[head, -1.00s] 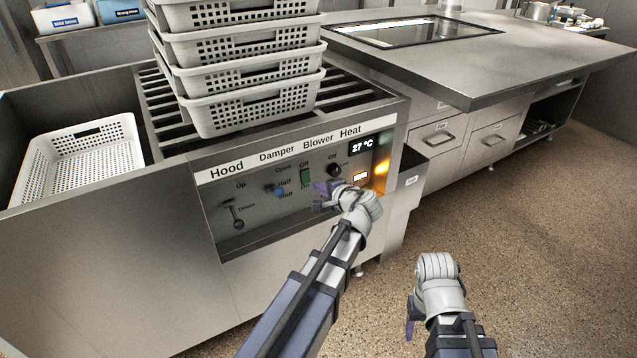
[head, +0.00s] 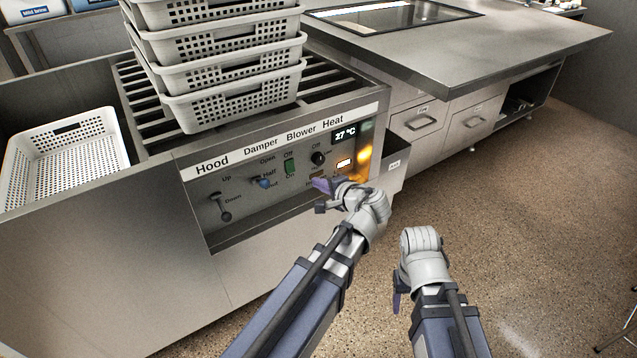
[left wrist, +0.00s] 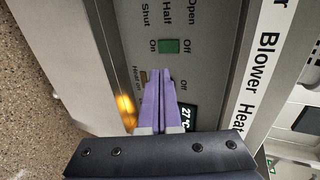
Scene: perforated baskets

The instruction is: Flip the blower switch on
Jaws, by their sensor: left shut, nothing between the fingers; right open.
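The control panel (head: 230,225) carries the labels Hood, Damper, Blower and Heat. The green blower switch (head: 290,167) sits under Blower, between the Off mark above and the On mark below; it also shows in the left wrist view (left wrist: 169,46). I cannot tell which way it is tipped. My left gripper (head: 318,196) is shut and empty, in front of the panel, below and right of the switch in the head view. In the left wrist view its purple fingers (left wrist: 160,90) point toward the switch. My right gripper (head: 397,300) is open, well away from the panel.
A black heat knob (head: 318,158), a 27 °C display (head: 345,133) and a lit lamp (head: 345,162) are close to my left gripper. The blue damper knob (head: 264,183) and hood lever (head: 224,208) are left. Stacked white baskets (head: 235,98) stand above. The floor at right is clear.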

